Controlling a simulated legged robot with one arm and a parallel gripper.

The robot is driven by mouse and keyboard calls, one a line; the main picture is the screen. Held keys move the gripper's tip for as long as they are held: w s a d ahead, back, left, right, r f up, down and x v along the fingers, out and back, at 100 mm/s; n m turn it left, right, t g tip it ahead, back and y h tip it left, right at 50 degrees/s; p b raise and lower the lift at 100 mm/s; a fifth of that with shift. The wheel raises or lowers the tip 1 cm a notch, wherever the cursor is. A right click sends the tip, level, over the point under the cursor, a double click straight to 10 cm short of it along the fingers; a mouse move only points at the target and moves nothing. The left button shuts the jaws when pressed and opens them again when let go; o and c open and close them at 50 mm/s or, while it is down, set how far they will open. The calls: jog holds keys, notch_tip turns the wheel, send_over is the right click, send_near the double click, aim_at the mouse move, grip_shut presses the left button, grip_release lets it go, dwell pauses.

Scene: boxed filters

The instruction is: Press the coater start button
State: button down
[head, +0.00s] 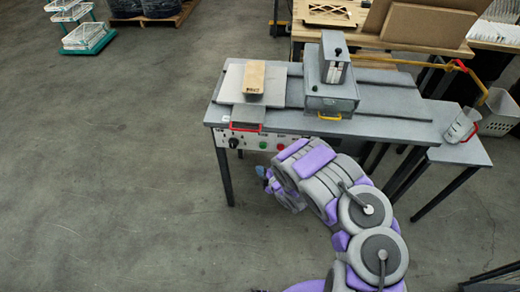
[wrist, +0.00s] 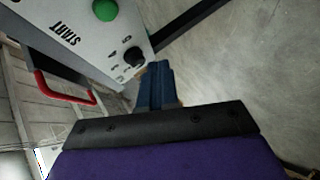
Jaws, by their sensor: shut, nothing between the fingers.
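The coater (head: 320,95) is a grey bench machine with a white control panel (head: 250,142) along its front edge. The green button (head: 263,145) sits on that panel between a black knob (head: 234,143) and a red button (head: 281,147). In the wrist view the green button (wrist: 105,10) is at the top edge, near the printed word START, with the black knob (wrist: 134,56) below it. My gripper (wrist: 158,68) is shut and empty, its blue fingers close to the knob in the picture. In the head view its blue tip (head: 264,172) shows below the panel. I cannot tell whether it touches anything.
A red handle (wrist: 60,90) juts out near the panel. A tan box (head: 254,77) lies on the coater's left plate. A side shelf (head: 460,150) holds a grey container at right. A workbench (head: 375,38) stands behind.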

aim_at(263, 146)
jog(key=shift+a, duration=0.25)
jog(key=shift+d, duration=0.15)
jog(key=w+b, duration=0.2)
jog(key=w, duration=0.7)
jog(key=shift+d+b, duration=0.2)
jog(key=shift+b, duration=0.2)
dwell(1.7)
jog(key=shift+w+b, duration=0.3)
jog(key=shift+b, duration=0.1)
